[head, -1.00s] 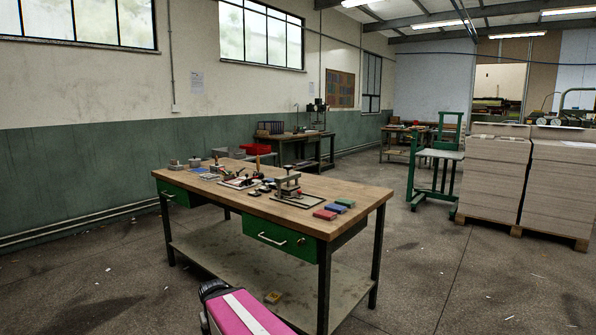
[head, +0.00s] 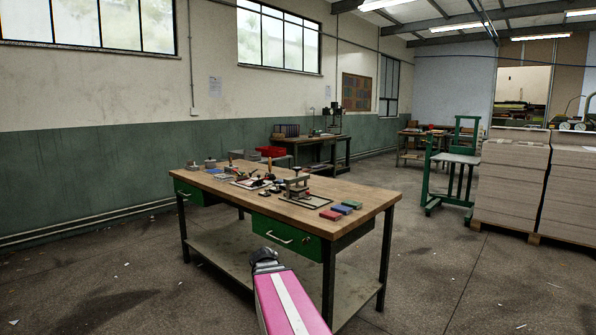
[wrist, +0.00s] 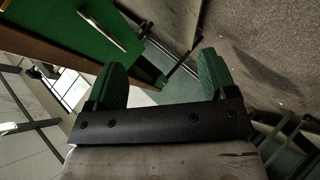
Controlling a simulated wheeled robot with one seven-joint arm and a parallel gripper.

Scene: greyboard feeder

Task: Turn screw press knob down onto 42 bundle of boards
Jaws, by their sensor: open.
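A small screw press (head: 297,187) stands on the wooden workbench (head: 365,196), toward its right half. Its knob is too small to make out clearly. I cannot tell which boards are the 42 bundle. My gripper (wrist: 162,80) shows in the wrist view with its two green fingers apart and nothing between them. In the head view my pink and white arm is at the bottom middle, in front of the bench and below its top. The gripper is away from the press. The wrist view shows the bench's green drawer (wrist: 105,25), not the press.
Small tools and grey blocks fill the left half of the bench. A green stand (head: 455,170) and stacked greyboard (head: 510,185) are at the right. Floor around the bench is open.

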